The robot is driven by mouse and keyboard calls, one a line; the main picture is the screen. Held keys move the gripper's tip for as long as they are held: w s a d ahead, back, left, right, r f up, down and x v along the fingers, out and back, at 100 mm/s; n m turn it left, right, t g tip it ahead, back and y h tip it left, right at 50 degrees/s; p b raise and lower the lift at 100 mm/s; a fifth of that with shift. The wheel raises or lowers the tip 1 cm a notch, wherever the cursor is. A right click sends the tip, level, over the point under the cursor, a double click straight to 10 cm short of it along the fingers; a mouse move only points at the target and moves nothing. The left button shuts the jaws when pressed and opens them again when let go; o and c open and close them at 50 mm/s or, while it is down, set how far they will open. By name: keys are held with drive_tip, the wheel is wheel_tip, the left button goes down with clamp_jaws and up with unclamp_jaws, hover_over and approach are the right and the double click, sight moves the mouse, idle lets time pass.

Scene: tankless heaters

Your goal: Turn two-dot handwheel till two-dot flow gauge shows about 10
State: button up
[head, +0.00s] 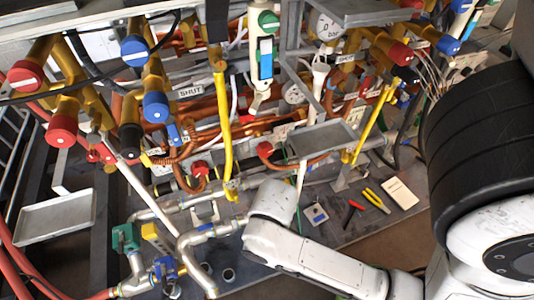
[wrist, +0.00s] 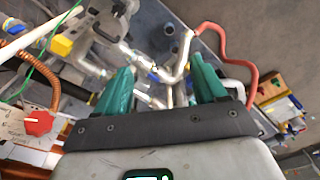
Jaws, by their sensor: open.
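My gripper (wrist: 163,82) is open in the wrist view, its two teal fingers spread apart with nothing held between them. Grey pipe fittings (wrist: 172,75) show beyond and between the fingertips; I cannot tell how far off. In the head view my white arm reaches to the lower middle, and its fingers cannot be made out. Round red handles (head: 62,130) and blue handles (head: 155,107) sit on brass valves at the left. A blue, white and green upright gauge (head: 265,60) hangs at the top middle. No two-dot marks can be read, so I cannot tell which handwheel or gauge bears them.
A green valve part (head: 125,237) and a blue one (head: 165,268) sit on grey pipes at lower left. A grey tray (head: 55,217) is at far left, another tray (head: 322,139) in the middle. Yellow-handled pliers (head: 376,201) and a notepad (head: 400,193) lie on the bench. Pipes crowd the area.

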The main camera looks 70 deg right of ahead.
sight(266, 154)
drive_tip(key=shift+o, duration=0.2)
drive_tip(key=shift+o, duration=0.7)
drive_tip(key=shift+w+f, duration=0.1)
drive_tip(key=shift+f, duration=0.1)
drive_tip(key=shift+o, duration=0.5)
drive_tip(key=w+d+f+t+b, duration=0.1)
drive_tip(key=w+f+t+b, duration=0.3)
drive_tip(key=w+f, duration=0.2)
drive_tip(key=shift+w+d+t+b, duration=0.2)
drive_tip(key=shift+w+t+b, duration=0.2)
drive_tip(key=shift+w, duration=0.35)
drive_tip(key=w+d+f+m+t+h+b, duration=0.35)
drive_tip(key=w+d+t+b, duration=0.25)
drive_tip(key=d+t+b, duration=0.3)
drive_tip(key=s+d+r+m+h+b, duration=0.1)
drive_tip(key=s+d+m+h+b, duration=0.4)
drive_tip(key=s+d+h, duration=0.8)
drive_tip(key=shift+m+g+h, duration=0.35)
drive_tip(key=shift+m+g, duration=0.05)
drive_tip(key=shift+m, duration=0.05)
drive_tip(key=w+d+r, duration=0.1)
drive_tip(key=w+d, duration=0.1)
drive_tip(key=w+d+r, duration=0.1)
drive_tip(key=w, duration=0.2)
drive_tip(key=w+d+r, duration=0.2)
drive_tip(key=w, duration=0.1)
drive_tip(key=shift+d, duration=0.35)
